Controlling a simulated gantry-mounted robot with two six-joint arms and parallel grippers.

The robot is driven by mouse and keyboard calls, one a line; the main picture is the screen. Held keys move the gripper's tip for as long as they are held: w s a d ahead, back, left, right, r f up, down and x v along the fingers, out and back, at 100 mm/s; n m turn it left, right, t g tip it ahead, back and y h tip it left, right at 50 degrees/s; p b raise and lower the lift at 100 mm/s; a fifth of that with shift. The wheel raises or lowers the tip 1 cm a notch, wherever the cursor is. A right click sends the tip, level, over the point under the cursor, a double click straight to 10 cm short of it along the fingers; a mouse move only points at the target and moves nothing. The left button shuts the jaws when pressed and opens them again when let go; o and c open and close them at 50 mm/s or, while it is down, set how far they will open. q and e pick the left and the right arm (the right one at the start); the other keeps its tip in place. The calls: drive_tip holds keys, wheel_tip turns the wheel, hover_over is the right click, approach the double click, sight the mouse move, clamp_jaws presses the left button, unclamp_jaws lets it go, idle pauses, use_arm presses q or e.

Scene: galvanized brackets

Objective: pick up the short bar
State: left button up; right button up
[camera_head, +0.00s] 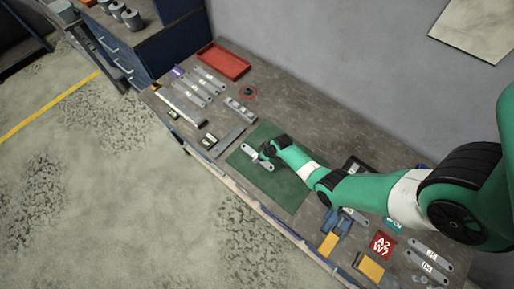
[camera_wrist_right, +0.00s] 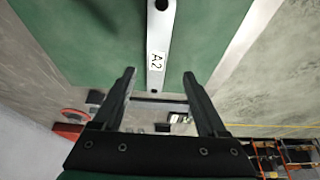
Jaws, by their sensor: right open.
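A light grey metal bar (camera_head: 257,162) with a hole near its end lies on the green mat (camera_head: 290,191). In the right wrist view this bar (camera_wrist_right: 158,28) carries a white label reading A2. My right gripper (camera_wrist_right: 159,75) is open, and the near end of the bar shows between its fingers. I cannot tell whether the fingers touch it. In the head view my right gripper (camera_head: 264,153) is over the mat at the bar, and its wrist partly hides it. My left gripper is not in view.
Several metal bars (camera_head: 195,88) lie at the bench's left end near a red tray (camera_head: 223,61). A grey strip (camera_head: 227,141) lies beside the mat.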

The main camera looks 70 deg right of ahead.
drive_tip(key=b+x, duration=0.2)
drive_tip(key=x, duration=0.1)
drive_tip(key=b+x, duration=0.1)
drive_tip(key=x, duration=0.1)
drive_tip(key=shift+s+d+f, duration=0.25)
drive_tip(key=shift+r, duration=0.1)
clamp_jaws()
